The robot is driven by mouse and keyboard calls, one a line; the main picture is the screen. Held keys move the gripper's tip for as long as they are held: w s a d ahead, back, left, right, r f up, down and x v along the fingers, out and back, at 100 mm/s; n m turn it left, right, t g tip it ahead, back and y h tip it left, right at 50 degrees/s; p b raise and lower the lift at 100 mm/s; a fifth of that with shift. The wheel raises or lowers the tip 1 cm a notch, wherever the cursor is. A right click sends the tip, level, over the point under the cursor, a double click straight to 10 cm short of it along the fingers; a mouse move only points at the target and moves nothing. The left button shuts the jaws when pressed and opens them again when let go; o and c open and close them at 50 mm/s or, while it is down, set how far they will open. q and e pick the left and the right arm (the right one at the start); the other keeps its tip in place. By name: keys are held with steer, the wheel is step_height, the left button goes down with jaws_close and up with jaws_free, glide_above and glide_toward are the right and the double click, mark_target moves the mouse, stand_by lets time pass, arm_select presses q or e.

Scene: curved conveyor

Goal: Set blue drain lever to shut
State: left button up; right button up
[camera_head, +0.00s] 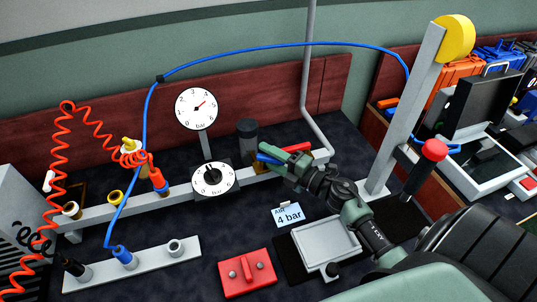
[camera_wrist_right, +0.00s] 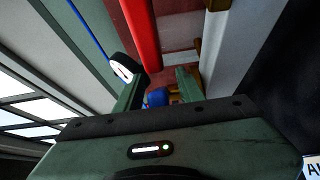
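The blue drain lever (camera_head: 267,158) shows only in part at the rail, at the tip of my right gripper. In the right wrist view a blue piece (camera_wrist_right: 157,98), likely this lever, lies between the two fingers, with a gap on the right finger's side. My right gripper (camera_head: 282,160) appears open; its fingers (camera_wrist_right: 161,90) stand apart. I cannot tell whether either finger touches the lever. The gripper hides much of the lever and its mount. My left gripper is not in view.
A red handle (camera_head: 297,147) runs close beside my right gripper. A dark cylinder (camera_head: 247,131), a round gauge (camera_head: 197,108) and a black-knob dial (camera_head: 213,178) stand to the left. A grey post (camera_head: 405,110) stands right. A "4 bar" card (camera_head: 287,215) lies in front.

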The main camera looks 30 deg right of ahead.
jaws_close()
stand_by(1.4)
